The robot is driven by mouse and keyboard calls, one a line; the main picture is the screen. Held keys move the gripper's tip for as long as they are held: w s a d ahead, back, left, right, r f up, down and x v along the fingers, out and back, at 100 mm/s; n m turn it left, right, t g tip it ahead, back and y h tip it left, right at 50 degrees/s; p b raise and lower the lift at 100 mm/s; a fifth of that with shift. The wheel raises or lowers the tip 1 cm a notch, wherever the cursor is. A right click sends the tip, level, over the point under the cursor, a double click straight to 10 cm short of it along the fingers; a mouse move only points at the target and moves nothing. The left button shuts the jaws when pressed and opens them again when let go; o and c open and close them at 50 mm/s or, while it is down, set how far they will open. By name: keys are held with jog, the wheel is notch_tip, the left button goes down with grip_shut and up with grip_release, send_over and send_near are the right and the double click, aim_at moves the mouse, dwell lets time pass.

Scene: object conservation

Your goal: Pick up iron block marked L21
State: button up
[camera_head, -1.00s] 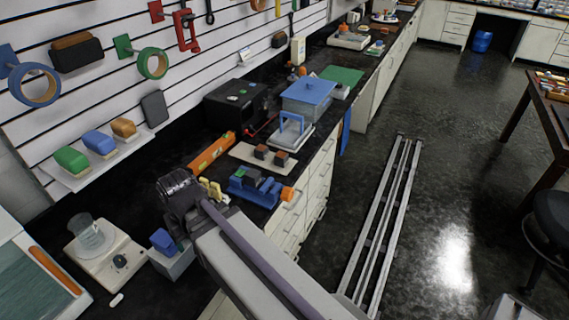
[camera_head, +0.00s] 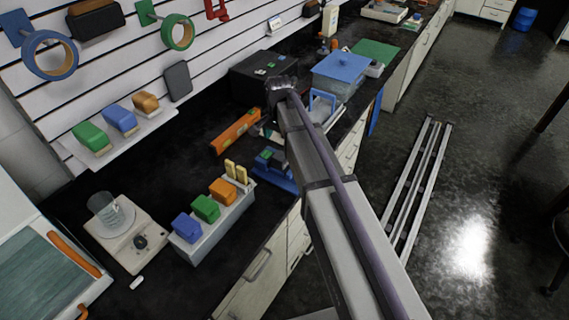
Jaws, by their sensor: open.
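My gripper (camera_head: 281,88) shows as the dark end of my arm, over the bench in front of the black box; it is open, and its fingers are hard to make out. No block with a readable L21 mark shows. My arm covers most of the pale tray (camera_head: 265,132), where two dark brownish blocks stood in the earlier view; I cannot make out those blocks now.
A blue clamp-like fixture (camera_head: 279,180) sits left of my arm. An orange level (camera_head: 236,131) lies behind it. A grey rack (camera_head: 212,225) holds blue, green and orange blocks. A black box (camera_head: 262,74) and blue-lidded container (camera_head: 340,68) stand beyond. A scale (camera_head: 125,243) with a beaker stands left.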

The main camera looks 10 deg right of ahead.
aim_at(280, 155)
notch_tip(280, 155, down, 9)
jog(key=b, duration=0.7)
jog(key=shift+w+f+b, duration=0.1)
jog(key=shift+f+b, duration=0.1)
jog(key=shift+b, duration=0.2)
jog(key=shift+r, duration=0.25)
grip_shut()
jog(key=shift+p, duration=0.3)
